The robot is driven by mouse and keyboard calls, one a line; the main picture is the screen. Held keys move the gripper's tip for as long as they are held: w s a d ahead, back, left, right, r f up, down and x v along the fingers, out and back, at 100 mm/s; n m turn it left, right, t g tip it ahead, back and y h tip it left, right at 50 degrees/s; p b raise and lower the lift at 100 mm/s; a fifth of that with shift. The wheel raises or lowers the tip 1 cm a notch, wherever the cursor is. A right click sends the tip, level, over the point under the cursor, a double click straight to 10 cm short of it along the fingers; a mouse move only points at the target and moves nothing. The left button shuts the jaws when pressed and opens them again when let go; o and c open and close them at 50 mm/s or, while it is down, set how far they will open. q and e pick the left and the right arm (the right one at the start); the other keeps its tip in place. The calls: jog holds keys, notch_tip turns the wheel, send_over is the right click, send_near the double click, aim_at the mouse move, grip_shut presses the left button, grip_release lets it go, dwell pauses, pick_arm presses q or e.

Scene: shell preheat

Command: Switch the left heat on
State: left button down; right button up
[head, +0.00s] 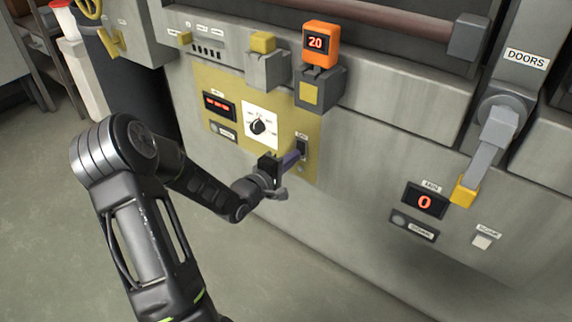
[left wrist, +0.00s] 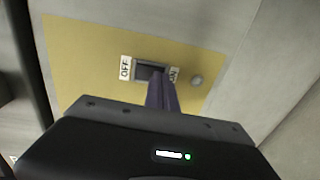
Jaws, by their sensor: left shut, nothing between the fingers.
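The heat switch (head: 302,144) is a dark slot with a small rocker on the yellow panel (head: 222,80). In the left wrist view the switch (left wrist: 147,70) lies between an OFF label (left wrist: 126,68) and a partly covered ON label (left wrist: 174,75). My left gripper (head: 297,156) is shut and empty, with its purple fingers pointing at the switch. In the left wrist view its fingertips (left wrist: 160,78) overlap the ON side of the switch; I cannot tell if they touch. The rocker's position is partly hidden. The small round lamp (left wrist: 196,80) beside it looks grey and unlit.
A dial (head: 258,126) and a red display (head: 219,106) share the panel. An orange block reading 20 (head: 320,42) stands above it. A yellow-tipped DOORS lever (head: 463,192) and a display reading 0 (head: 425,201) are at right. The floor (head: 300,285) in front is clear.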

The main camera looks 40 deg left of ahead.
pick_arm(q)
jog(key=shift+f, duration=0.1)
pick_arm(e)
jog(key=shift+f, duration=0.1)
pick_arm(q)
jog(key=shift+w+t+b, duration=0.45)
jog(key=shift+t+b, duration=0.35)
jog(key=shift+b, duration=0.35)
pick_arm(e)
notch_tip(320, 180, down, 2)
jog(key=shift+s, duration=0.15)
